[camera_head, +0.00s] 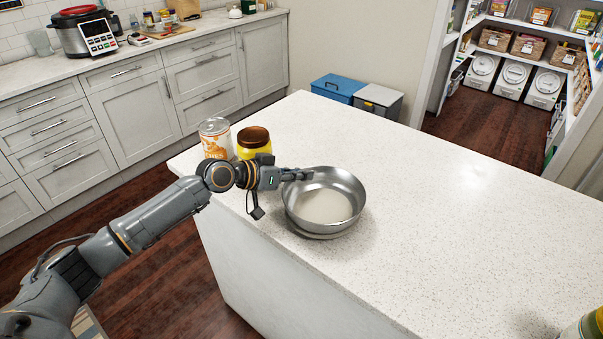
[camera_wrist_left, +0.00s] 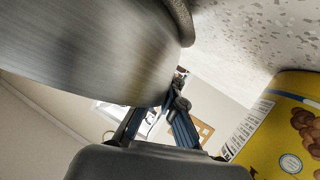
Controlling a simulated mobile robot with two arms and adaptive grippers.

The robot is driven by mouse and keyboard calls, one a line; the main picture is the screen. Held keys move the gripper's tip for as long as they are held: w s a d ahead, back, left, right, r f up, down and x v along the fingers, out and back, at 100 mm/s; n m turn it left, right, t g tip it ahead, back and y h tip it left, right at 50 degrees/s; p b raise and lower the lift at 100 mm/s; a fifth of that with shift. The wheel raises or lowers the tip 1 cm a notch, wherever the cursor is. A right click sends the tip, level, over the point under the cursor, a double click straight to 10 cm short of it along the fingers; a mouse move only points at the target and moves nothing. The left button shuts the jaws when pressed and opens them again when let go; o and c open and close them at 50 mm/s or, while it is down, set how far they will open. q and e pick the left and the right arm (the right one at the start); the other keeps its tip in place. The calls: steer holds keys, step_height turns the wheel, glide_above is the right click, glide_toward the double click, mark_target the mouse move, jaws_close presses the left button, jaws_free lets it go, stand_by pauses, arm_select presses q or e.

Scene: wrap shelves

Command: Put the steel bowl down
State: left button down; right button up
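The steel bowl (camera_head: 325,207) is at the left part of the white speckled counter, upright or nearly so. Its base is on or just above the counter top; I cannot tell which. My left gripper (camera_head: 298,175) is at the bowl's rear left rim, with its fingers closed around the rim. In the left wrist view, the bowl's brushed side (camera_wrist_left: 85,50) fills the upper left, and the fingers (camera_wrist_left: 158,118) reach up to it, their tips partly hidden by it. My right gripper does not show.
The jar's yellow side also shows in the left wrist view (camera_wrist_left: 290,130). Another container (camera_head: 588,326) is at the bottom right. The counter (camera_head: 450,215) right of the bowl is clear.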

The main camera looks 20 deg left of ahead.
arm_select(q)
steer(key=c, duration=1.5)
jaws_free()
steer(key=shift+f, duration=0.1)
steer(key=shift+s+a+r, duration=0.1)
steer(key=shift+a+r, duration=0.05)
steer(key=shift+r, duration=0.05)
steer(key=shift+b+v, duration=1.4)
steer(key=shift+v, duration=4.45)
steer(key=shift+s, duration=0.1)
